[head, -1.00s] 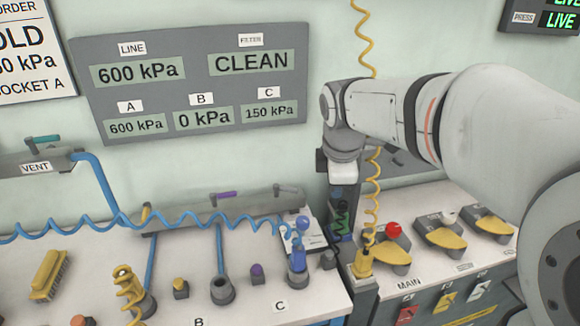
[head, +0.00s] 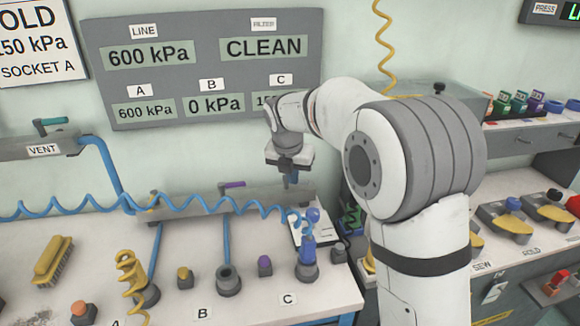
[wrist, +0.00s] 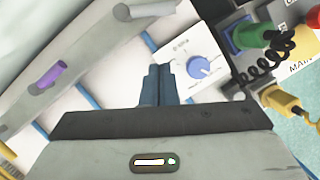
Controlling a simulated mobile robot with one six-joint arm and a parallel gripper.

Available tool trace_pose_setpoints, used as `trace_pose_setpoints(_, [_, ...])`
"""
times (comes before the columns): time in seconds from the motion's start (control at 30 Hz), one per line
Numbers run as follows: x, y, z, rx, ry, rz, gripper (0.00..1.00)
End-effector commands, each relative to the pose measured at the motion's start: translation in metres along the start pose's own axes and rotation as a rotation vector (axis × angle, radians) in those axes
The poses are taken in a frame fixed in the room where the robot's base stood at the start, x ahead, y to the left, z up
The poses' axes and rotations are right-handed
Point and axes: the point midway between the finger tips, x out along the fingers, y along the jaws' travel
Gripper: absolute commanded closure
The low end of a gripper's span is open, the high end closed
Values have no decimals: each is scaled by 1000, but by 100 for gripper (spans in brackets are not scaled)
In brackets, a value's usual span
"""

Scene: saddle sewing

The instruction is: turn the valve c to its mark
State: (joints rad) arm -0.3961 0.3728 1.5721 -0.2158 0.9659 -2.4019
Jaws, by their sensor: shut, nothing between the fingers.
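The grey lever handle (wrist: 150,8) at the right end of the valve bar (wrist: 95,50) appears to be valve c; its label and mark are not visible. It lies beyond my fingertips in the wrist view, apart from them. In the head view my gripper covers that end of the bar (head: 195,207). My gripper (head: 290,182) is shut and empty, pointing down; its fingers (wrist: 159,70) show together in the wrist view. The purple lever (wrist: 48,78) is further left on the bar. A white panel with a blue dial (wrist: 205,68) is just right of my fingers.
The C reading on the grey display board (head: 310,20) is partly covered by my arm. A coiled blue hose (head: 90,208) runs in front of the bar to a blue plug (head: 307,250). A green fitting with a black coil (wrist: 248,37) lies right of the dial.

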Motion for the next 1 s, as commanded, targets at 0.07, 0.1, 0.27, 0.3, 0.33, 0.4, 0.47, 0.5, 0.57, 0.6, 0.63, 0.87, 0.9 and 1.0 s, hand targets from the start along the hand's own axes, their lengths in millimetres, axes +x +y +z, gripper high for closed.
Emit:
trace_pose_setpoints(0.07, [19,0,-1,0,3,-2,100])
trace_pose_setpoints(0.1, [27,0,-1,0,4,-3,100])
trace_pose_setpoints(0.27, [45,0,15,4,0,-1,100])
trace_pose_setpoints(0.3, [48,0,20,4,1,-1,100])
trace_pose_setpoints(0.33, [50,0,23,3,1,0,100])
trace_pose_setpoints(0.4, [53,0,28,2,1,0,100])
trace_pose_setpoints(0.47, [55,0,32,2,1,1,100])
trace_pose_setpoints(0.5, [56,0,33,2,1,1,100])
trace_pose_setpoints(0.57, [57,0,34,2,1,1,100])
trace_pose_setpoints(0.6, [57,0,35,2,1,1,100])
trace_pose_setpoints(0.63, [57,0,35,2,0,1,100])
trace_pose_setpoints(0.87, [56,6,33,-2,0,2,100])
trace_pose_setpoints(0.9, [56,4,34,-1,0,2,100])
trace_pose_setpoints(1.0, [56,1,35,1,0,1,100])
